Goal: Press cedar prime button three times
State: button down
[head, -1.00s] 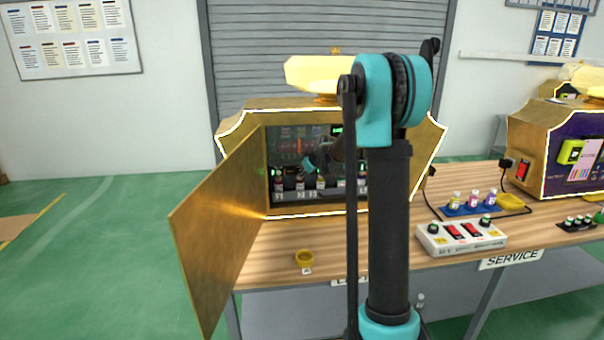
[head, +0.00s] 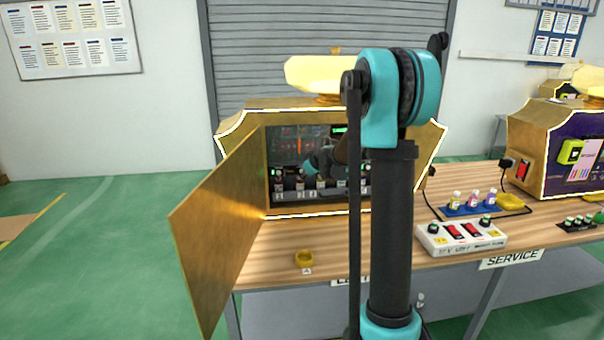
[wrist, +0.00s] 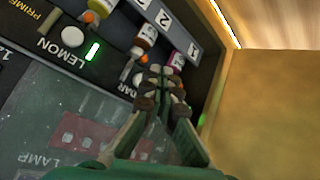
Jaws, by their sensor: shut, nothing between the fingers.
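The open gold vending cabinet (head: 300,212) stands on the wooden table in the head view. Part of my arm reaches inside it. In the wrist view, the panel labels appear upside down. The white lemon button (wrist: 73,38) has a lit green bar beside it. A label ending in "DAR" (wrist: 130,90) lies farther right, partly hidden by my gripper. A pale round cedar button (wrist: 139,79) shows beside that label, just left of the fingertips. My gripper (wrist: 163,80) is shut and empty, over the cedar part of the panel. Contact with the button cannot be told.
Small bottles (wrist: 146,36) stand in a numbered rack along the panel, close to my fingertips. The gold door (head: 220,225) hangs open to the left.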

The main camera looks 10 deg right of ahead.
jog(key=shift+s, duration=2.1)
jog(key=shift+s, duration=0.1)
jog(key=s, duration=0.3)
jog(key=shift+s, duration=0.3)
jog(key=shift+w, duration=0.1)
jog(key=w, duration=0.8)
jog(key=shift+w, duration=0.3)
jog(key=shift+w, duration=0.15)
dwell(1.3)
jog(key=shift+w, duration=0.25)
